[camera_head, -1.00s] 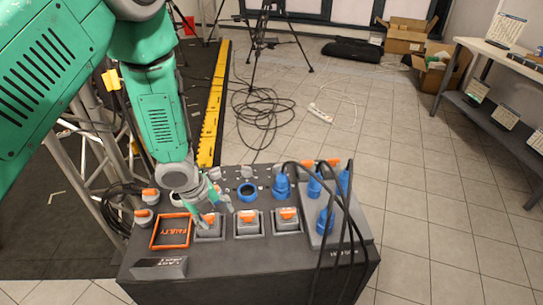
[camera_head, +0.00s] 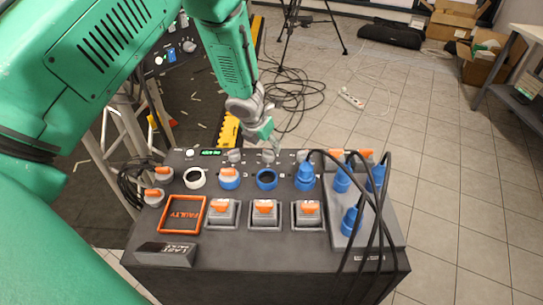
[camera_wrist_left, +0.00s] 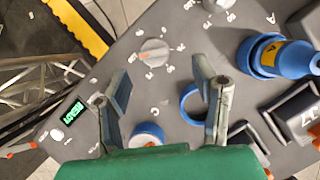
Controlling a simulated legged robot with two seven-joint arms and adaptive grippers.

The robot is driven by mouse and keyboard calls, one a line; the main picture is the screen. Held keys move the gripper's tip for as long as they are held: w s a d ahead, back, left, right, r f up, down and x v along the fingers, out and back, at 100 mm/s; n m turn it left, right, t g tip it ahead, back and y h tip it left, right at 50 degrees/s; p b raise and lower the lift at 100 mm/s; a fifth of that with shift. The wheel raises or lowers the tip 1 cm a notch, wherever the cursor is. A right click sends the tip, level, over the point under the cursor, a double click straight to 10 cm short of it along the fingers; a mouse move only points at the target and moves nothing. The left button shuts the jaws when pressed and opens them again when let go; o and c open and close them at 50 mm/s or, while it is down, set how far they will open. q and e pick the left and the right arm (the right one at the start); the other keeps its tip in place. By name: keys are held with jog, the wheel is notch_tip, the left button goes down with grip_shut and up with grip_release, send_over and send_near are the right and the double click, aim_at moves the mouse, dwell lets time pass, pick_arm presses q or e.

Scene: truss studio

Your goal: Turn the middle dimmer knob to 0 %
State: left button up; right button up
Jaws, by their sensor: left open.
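The middle dimmer knob (camera_head: 268,156) is a grey round knob in the back row of the dark panel. My left gripper (camera_head: 270,143) is over the back row, close to this knob. In the wrist view its fingers (camera_wrist_left: 165,70) are spread and empty, with the knob just beyond the tips; contact is not visible. Another grey knob (camera_head: 235,156) is on the left and one (camera_head: 302,156) on the right. My right gripper is not in view.
A green display (camera_head: 210,152) and white button (camera_head: 190,153) are left of the knobs. In front are a blue ring (camera_head: 266,180), a blue cap (camera_head: 229,178) and a blue plug (camera_head: 305,178). Black cables arch over the panel's right side.

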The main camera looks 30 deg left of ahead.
aim_at(266, 153)
pick_arm(q)
jog(key=f, duration=0.2)
jog(key=w+a+f, duration=0.1)
jog(key=f, duration=0.1)
jog(key=w+f, duration=0.1)
jog(key=shift+w+a+f, duration=0.15)
jog(key=shift+a+f, duration=0.2)
jog(key=shift+f, duration=0.05)
jog(key=shift+w+d+f+p, duration=0.1)
jog(key=shift+w+f+p, duration=0.05)
jog(key=shift+f+p, duration=0.2)
jog(key=shift+d+r, duration=0.1)
jog(key=shift+d, duration=0.4)
jog(key=c, duration=1.2)
jog(key=shift+o, duration=0.3)
jog(key=shift+a, duration=0.4)
